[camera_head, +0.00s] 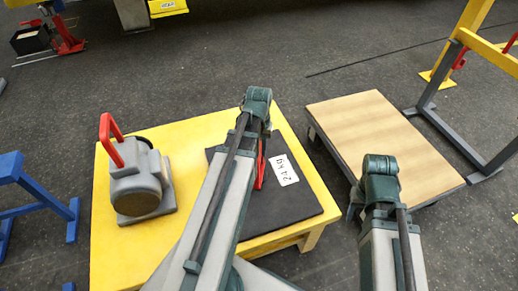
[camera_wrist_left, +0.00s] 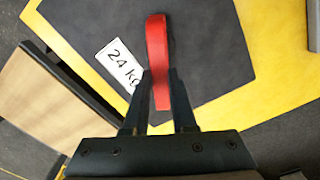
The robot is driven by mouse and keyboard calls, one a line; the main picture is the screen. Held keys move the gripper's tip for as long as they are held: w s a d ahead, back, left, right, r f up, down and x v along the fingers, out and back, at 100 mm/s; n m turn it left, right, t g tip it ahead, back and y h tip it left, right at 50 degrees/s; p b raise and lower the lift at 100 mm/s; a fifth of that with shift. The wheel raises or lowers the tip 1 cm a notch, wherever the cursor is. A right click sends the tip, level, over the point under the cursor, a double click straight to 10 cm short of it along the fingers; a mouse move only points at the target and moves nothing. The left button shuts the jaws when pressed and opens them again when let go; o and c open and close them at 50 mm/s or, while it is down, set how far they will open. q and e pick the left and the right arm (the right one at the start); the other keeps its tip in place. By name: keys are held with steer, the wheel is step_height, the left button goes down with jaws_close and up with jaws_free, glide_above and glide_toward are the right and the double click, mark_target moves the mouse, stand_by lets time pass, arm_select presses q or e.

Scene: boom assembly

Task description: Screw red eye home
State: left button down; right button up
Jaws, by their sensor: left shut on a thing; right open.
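The red eye (camera_head: 261,172) stands over the dark plate (camera_head: 305,204) on the yellow table. In the left wrist view the red eye (camera_wrist_left: 157,40) shows as a narrow red band, seen nearly edge-on. My left gripper (camera_wrist_left: 160,88) is shut on its near end, one dark finger on each side. In the head view the left wrist (camera_head: 257,105) hides the fingers and part of the eye. The eye's lower end and any thread are hidden. My right gripper (camera_head: 355,204) is open and off the table's right side, its fingers mostly hidden.
A white "24 kg" label (camera_head: 284,170) lies on the plate. A grey machine (camera_head: 138,183) with a red handle (camera_head: 110,140) stands on the yellow table (camera_head: 103,255) at left. A low wooden-topped platform (camera_head: 385,135) is to the right. A blue stand (camera_head: 35,195) is far left.

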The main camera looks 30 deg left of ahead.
arm_select(q)
steer(key=m, duration=0.4)
steer(key=shift+m, duration=0.3)
steer(key=m, duration=0.3)
steer(key=shift+m, duration=0.4)
steer(key=m, duration=2.1)
steer(key=shift+m, duration=0.3)
steer(key=shift+m, duration=0.3)
steer(key=c, duration=0.7)
jaws_free()
